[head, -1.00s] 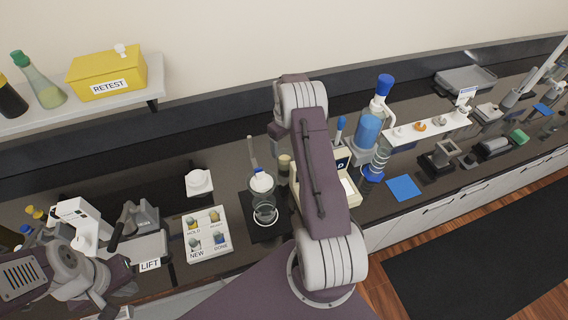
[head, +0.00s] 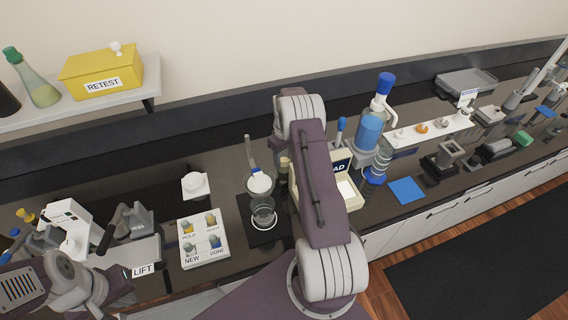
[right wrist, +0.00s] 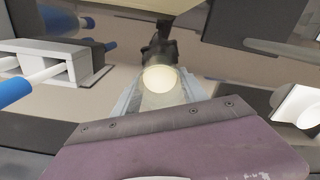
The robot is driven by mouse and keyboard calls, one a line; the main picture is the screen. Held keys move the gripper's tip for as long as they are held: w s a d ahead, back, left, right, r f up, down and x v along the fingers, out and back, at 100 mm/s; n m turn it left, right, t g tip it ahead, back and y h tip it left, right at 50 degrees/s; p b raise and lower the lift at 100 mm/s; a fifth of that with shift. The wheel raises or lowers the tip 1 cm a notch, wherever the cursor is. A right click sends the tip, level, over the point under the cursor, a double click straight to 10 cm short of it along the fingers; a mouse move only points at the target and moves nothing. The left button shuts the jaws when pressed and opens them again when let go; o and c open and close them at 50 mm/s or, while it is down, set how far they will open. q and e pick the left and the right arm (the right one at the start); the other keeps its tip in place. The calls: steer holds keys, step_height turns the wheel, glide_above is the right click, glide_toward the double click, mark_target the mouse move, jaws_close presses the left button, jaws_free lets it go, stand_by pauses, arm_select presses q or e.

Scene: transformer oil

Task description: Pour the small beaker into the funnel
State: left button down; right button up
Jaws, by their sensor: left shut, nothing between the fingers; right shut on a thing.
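In the right wrist view my right gripper (right wrist: 162,92) is shut on a small round vessel with pale yellow contents, which looks like the small beaker (right wrist: 160,79). In the head view my right arm hides that gripper; only a tan-topped piece (head: 284,164), perhaps the beaker, shows beside the arm. Just left of it is a clear vessel with a white round top (head: 260,184), possibly the funnel. A clear glass ring or vessel (head: 263,216) stands in front of it on a black mat. My left gripper (head: 122,289) is shut and empty at the lower left, near the LIFT label.
A tray of labelled sample bottles (head: 203,255) lies left of the mat, with a white dish (head: 195,185) behind it. A cream instrument (head: 347,190) stands right of my arm, near a blue-capped bottle (head: 370,125). A blue pad (head: 406,190) lies further right.

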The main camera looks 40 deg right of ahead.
steer(key=shift+r+p, duration=0.5)
steer(key=shift+r, duration=0.25)
step_height(320, 180, up, 4)
steer(key=shift+f+p, duration=0.25)
steer(key=shift+p, duration=0.85)
